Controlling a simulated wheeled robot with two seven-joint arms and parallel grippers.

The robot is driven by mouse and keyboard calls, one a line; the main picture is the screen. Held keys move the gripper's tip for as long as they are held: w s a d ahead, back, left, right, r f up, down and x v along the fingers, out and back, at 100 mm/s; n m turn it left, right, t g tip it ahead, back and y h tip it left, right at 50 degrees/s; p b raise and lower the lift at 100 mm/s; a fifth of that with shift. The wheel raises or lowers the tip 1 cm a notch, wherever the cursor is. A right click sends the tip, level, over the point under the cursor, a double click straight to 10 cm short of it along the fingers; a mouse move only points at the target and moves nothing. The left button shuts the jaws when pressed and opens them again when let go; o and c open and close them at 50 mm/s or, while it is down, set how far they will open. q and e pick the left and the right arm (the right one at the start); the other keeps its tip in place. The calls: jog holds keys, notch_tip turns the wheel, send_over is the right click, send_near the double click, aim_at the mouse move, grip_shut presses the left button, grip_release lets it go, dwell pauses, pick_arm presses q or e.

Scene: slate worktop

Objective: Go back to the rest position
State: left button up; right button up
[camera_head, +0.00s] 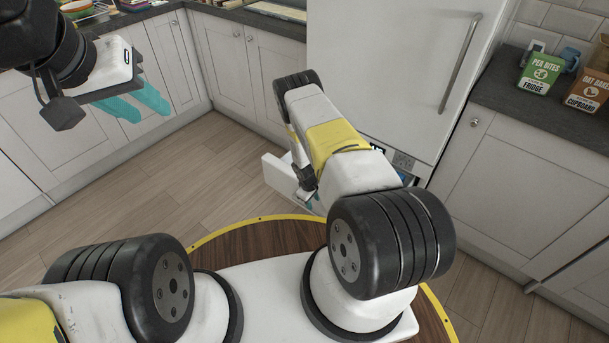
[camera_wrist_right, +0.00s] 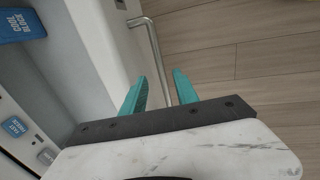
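My left gripper (camera_head: 137,102) hangs at the upper left in the head view, in front of the white cabinets. Its two teal fingers are apart and nothing shows between them. My right gripper (camera_wrist_right: 160,78) shows in the right wrist view with its teal fingers apart. A grey bar handle (camera_wrist_right: 149,42) on a white drawer front (camera_wrist_right: 103,35) runs down into the gap between the fingers as seen there. I cannot tell whether the fingers touch the bar. In the head view my right arm hides most of this gripper, low by the fridge.
The drawer front (camera_head: 277,178) stands out below the white fridge door (camera_head: 396,70). A blue cool block (camera_wrist_right: 20,26) lies inside. Green (camera_head: 541,73) and brown (camera_head: 589,88) cartons stand on the right worktop (camera_head: 500,92). The wooden floor (camera_head: 150,190) at left is clear.

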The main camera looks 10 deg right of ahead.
dwell(0.3)
jog(key=w+r+m+t+y, duration=0.1)
jog(key=w+r+m, duration=0.15)
jog(key=r, duration=1.55)
jog(key=w+r+m+t, duration=0.15)
jog(key=w+r, duration=0.25)
jog(key=r, duration=1.3)
jog(key=s+a+r+m+y, duration=0.1)
jog(key=s+r, duration=0.2)
jog(key=r, duration=0.6)
jog(key=s+a+r+m, duration=0.1)
jog(key=s+a+r, duration=0.15)
jog(key=r, duration=0.55)
jog(key=s+a+r, duration=0.1)
jog(key=s+r, duration=0.4)
jog(key=s, duration=0.4)
jog(key=s+a+r+t+y, duration=0.1)
jog(key=s+r, duration=0.5)
jog(key=s, duration=0.4)
jog(key=s+a+r+m+t+y, duration=0.1)
jog(key=s+r, duration=0.4)
jog(key=s, duration=0.4)
jog(key=shift+s+r, duration=0.15)
jog(key=shift+r, duration=0.05)
